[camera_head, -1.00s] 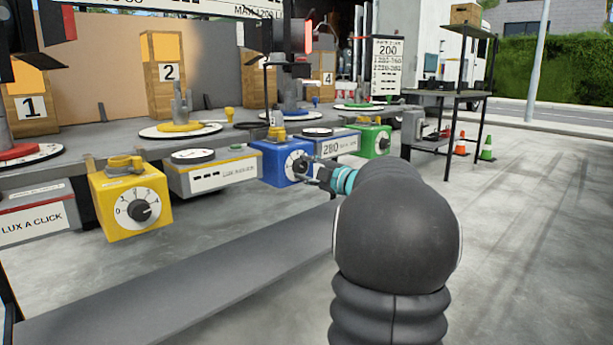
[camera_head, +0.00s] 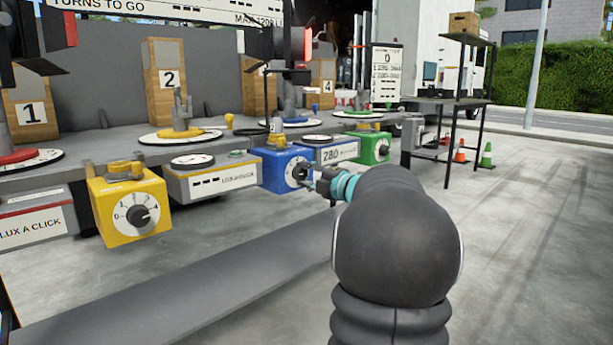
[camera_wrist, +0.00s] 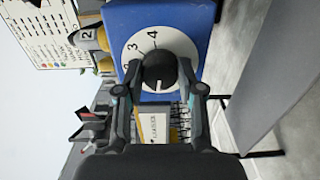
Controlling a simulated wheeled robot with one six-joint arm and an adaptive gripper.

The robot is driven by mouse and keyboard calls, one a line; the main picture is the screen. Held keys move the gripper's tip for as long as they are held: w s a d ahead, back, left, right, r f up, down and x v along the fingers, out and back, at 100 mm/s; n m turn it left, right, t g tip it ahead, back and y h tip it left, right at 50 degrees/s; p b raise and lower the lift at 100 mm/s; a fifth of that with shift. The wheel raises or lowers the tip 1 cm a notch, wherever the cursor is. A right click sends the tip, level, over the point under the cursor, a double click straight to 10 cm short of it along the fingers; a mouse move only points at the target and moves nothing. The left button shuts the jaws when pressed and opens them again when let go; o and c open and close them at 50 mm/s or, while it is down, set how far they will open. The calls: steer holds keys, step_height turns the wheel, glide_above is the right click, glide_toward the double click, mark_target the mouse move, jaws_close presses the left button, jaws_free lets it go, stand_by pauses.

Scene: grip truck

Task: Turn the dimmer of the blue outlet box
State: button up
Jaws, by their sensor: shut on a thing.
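The blue outlet box (camera_head: 273,168) hangs at the front edge of the bench. Its white dial face (camera_wrist: 127,58) shows the numbers 2, 3 and 4 in the wrist view; the lower part is partly covered. The black dimmer knob (camera_wrist: 158,68) sits at the middle of the dial, its white mark toward the bottom of the picture. My gripper (camera_wrist: 160,86) has one finger on each side of the knob and is shut on it. In the head view my gripper (camera_head: 312,178) reaches the box front from the right.
A yellow outlet box (camera_head: 130,206) with its own dial is at left, a green one (camera_head: 372,147) at right. Lux meters stand between them. A sign (camera_head: 387,72) behind reads 0. A grey beam (camera_head: 180,280) runs low in front. Open floor lies at right.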

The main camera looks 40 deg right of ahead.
steer(key=o, duration=1.1)
steer(key=shift+o, duration=0.2)
steer(key=s, duration=1.2)
steer(key=shift+d, duration=0.45)
steer(key=shift+w+r, duration=0.1)
